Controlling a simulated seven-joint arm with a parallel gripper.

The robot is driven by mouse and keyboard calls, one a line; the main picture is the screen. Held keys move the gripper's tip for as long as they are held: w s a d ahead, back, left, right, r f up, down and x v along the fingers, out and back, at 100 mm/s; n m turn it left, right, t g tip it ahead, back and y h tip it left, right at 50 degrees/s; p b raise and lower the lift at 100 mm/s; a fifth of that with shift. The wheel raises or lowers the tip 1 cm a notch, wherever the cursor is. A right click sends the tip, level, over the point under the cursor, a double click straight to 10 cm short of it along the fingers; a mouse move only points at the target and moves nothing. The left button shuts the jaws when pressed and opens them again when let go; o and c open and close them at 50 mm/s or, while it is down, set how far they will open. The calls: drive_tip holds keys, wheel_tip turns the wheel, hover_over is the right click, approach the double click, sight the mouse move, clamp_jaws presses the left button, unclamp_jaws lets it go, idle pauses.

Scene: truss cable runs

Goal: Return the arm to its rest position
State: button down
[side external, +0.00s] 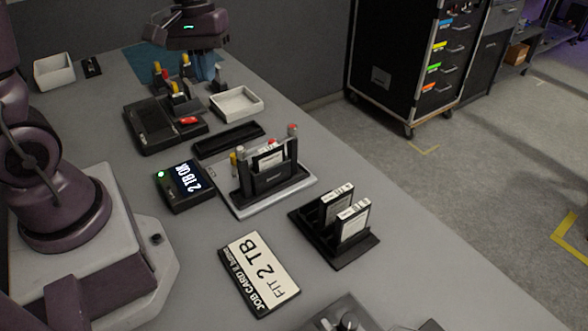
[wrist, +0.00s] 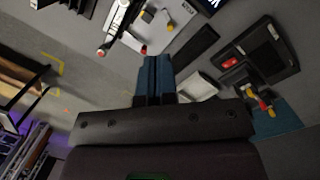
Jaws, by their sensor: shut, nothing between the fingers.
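My gripper (side external: 207,76) hangs at the far end of the bench in the side external view, blue fingers pointing down behind the yellow-topped tools. In the wrist view its blue fingers (wrist: 153,62) lie together with nothing between them. The dock (side external: 268,184) on a pale base holds an upright black unit, well apart from my gripper. A black rack (side external: 345,250) holds two upright drives with white labels. A small display box (side external: 185,187) reads "2 TB OK" beside a green light. A job card (side external: 260,273) reads "FIT 2 TB".
A black tool tray (side external: 150,132) with yellow-topped tools and a red piece stands near my gripper. A white tray (side external: 237,103), a black strip (side external: 228,139), a white bin (side external: 54,72) and a blue mat (side external: 143,58) lie around. A drawer cabinet (side external: 395,75) stands beyond the bench.

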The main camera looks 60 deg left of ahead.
drive_tip(key=s+d+r+m+t+y, duration=0.1)
drive_tip(key=s+d+r+m+t, duration=0.4)
drive_tip(key=s+d+r+m, duration=0.3)
drive_tip(key=shift+s+d+r+m+t+y, duration=0.2)
drive_tip(key=shift+d+m+t+y, duration=0.15)
drive_tip(key=shift+d+m, duration=0.3)
drive_tip(key=c, duration=1.5)
unclamp_jaws()
drive_tip(key=shift+d+r, duration=0.15)
drive_tip(key=shift+r, duration=0.1)
drive_tip(key=shift+c, duration=0.2)
drive_tip(key=o, duration=0.4)
drive_tip(key=shift+f, duration=0.35)
drive_tip(key=shift+o, duration=0.4)
drive_tip(key=w+a+f+n+g, duration=0.5)
drive_tip(key=w+a+f, duration=0.1)
drive_tip(key=f, duration=0.5)
drive_tip(key=shift+w, duration=0.6)
drive_tip(key=n, duration=0.7)
approach(233, 154)
drive_tip(key=shift+m, duration=0.25)
wheel_tip(233, 154, down, 10)
drive_tip(key=shift+w+r, duration=0.1)
drive_tip(key=shift+r, duration=0.05)
drive_tip(key=shift+c, duration=0.2)
